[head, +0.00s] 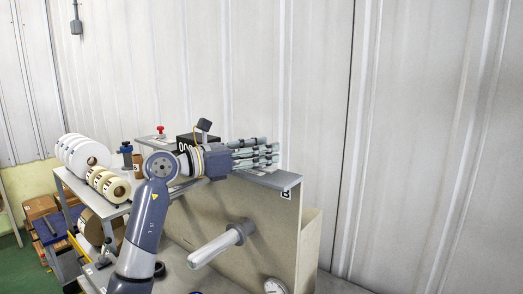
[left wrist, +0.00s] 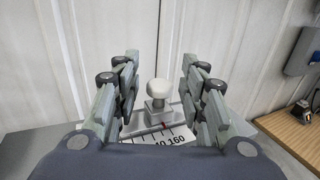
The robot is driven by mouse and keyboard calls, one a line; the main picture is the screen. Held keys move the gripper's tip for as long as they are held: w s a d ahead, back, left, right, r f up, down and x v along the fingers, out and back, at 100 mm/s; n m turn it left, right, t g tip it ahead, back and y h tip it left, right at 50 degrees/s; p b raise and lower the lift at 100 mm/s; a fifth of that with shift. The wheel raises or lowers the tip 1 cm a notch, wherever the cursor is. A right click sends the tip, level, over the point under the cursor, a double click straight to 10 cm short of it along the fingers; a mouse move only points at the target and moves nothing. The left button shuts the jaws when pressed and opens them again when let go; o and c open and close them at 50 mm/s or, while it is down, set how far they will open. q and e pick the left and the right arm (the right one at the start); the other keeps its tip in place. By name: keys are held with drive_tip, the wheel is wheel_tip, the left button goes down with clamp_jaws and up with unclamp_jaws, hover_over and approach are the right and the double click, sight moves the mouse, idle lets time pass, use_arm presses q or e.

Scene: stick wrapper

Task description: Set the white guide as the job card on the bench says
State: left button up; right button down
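The white guide shows in the left wrist view as a pale rounded knob (left wrist: 158,88) on a small grey block (left wrist: 158,112). The block sits on a rail above a white scale (left wrist: 178,134) with black numbers; 160 is readable and the number left of it is partly cut off. A small red mark shows just below the block. My left gripper (left wrist: 160,68) is open, its fingers on either side of the knob with gaps on both sides. In the head view my left gripper (head: 270,153) is over the bench top, and its fingers hide the knob. I cannot make out the job card.
A pale spindle (head: 215,248) sticks out from the bench's front panel (head: 265,215). White rolls (head: 85,152) and cream rolls (head: 108,184) stand at the left. A red knob (head: 160,129) is at the back. A wooden surface (left wrist: 295,130) lies right in the wrist view.

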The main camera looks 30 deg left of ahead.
use_arm(q)
clamp_jaws()
drive_tip(key=shift+w+d+f, duration=0.1)
drive_tip(key=shift+w+f, duration=0.05)
